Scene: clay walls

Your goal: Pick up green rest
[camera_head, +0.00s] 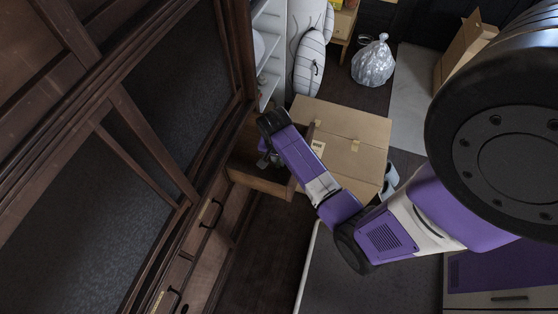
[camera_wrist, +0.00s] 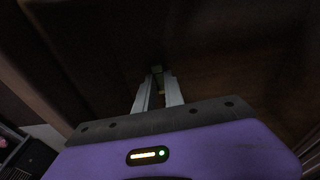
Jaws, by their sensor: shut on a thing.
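My gripper (camera_wrist: 157,90) reaches into a dark wooden space in the wrist view, with its two fingers close together. A small green thing (camera_wrist: 157,70), which I take to be the green rest, shows at the fingertips. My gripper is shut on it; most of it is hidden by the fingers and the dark. In the head view my gripper (camera_head: 265,160) is inside an open wooden drawer (camera_head: 262,181), low in the cabinet. The green thing cannot be made out in the head view.
The dark wooden cabinet (camera_head: 150,150) fills the left side. A cardboard box (camera_head: 345,140) stands close beside the open drawer. A plastic bag (camera_head: 373,62) lies on the floor farther back.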

